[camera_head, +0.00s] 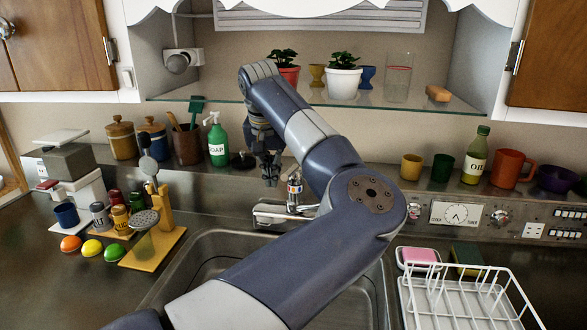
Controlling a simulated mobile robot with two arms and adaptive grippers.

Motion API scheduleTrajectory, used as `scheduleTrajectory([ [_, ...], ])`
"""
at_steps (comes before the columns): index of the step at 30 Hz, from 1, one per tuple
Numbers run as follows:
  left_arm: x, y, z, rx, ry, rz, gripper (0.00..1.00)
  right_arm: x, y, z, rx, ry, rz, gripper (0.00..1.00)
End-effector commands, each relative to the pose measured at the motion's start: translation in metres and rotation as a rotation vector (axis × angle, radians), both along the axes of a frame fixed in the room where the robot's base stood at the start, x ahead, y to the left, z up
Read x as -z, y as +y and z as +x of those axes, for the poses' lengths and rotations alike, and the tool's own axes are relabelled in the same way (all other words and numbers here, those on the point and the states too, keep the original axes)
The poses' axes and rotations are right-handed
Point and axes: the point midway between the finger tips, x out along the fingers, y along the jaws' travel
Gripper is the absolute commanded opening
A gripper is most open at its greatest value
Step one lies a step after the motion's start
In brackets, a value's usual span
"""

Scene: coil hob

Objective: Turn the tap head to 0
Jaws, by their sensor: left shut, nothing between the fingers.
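The tap (270,212) is chrome and stands at the back of the sink. Its upright tap head (294,188) has a small coloured band and shows just left of my arm. My left gripper (271,181) hangs down from the bent arm with its fingers shut and empty. In the picture its fingertips are just left of the tap head and a little above it. I cannot tell from this one view whether they touch. My left forearm hides part of the tap's right side and much of the sink (205,262). My right gripper is not in view.
A green soap bottle (217,142) and a dark stopper (242,160) stand left of my gripper. A glass shelf (420,104) with potted plants is above it. A wooden stand (165,243) is left of the sink; a white dish rack (470,300) is right.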

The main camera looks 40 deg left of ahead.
Motion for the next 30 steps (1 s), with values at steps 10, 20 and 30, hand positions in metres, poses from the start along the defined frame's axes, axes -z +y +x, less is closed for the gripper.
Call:
scheduleTrajectory([
  [10, 0.0, -0.009, 0.01, 0.002, 0.001, -0.001, 0.0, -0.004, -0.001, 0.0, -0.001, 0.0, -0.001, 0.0],
  [20, 0.0, -0.01, 0.011, 0.001, 0.001, -0.001, 0.0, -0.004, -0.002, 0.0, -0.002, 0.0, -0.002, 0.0],
  [30, 0.0, -0.017, 0.015, 0.002, 0.0, 0.0, 0.0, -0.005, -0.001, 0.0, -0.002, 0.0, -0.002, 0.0],
])
